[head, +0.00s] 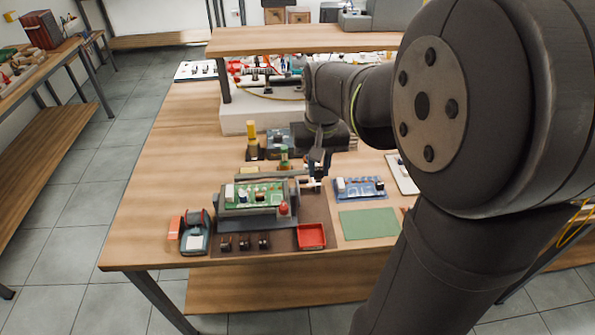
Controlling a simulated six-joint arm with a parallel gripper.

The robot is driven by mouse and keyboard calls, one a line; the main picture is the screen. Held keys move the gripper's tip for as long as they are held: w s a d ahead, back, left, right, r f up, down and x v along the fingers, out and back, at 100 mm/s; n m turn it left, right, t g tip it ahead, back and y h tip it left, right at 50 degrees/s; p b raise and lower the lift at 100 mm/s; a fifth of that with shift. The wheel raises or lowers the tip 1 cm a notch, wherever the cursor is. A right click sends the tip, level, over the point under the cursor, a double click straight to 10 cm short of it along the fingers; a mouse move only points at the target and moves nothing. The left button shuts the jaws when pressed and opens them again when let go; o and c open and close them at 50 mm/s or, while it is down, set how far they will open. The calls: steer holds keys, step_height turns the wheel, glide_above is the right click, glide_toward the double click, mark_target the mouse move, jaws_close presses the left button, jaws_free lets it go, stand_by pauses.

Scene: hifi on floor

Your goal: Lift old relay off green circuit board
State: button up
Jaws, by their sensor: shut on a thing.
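The green circuit board (260,191) sits on a grey holder (250,209) with a red knob at its right end. Several small parts stand on the board, among them a white block at its left side. They are too small to tell which is the old relay. My gripper (317,180) points down just beyond the holder's right end, on the side away from the camera. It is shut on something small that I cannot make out. The fingertips are small and dark here.
A red tray (311,236) and several dark small parts (245,243) lie in front of the holder. A blue board (359,187) and a green mat (368,224) lie to the right. A blue-grey device (194,236) stands at the left. A raised shelf (300,40) spans the back.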

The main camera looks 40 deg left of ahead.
steer(key=shift+w+d+r, duration=0.1)
steer(key=shift+d+r, duration=0.1)
steer(key=shift+r, duration=0.75)
steer(key=shift+w+d+r, duration=0.1)
steer(key=shift+d+r, duration=0.05)
steer(key=shift+r, duration=0.8)
steer(key=shift+w+d+r, duration=0.1)
steer(key=shift+d+r, duration=0.1)
steer(key=shift+r, duration=0.75)
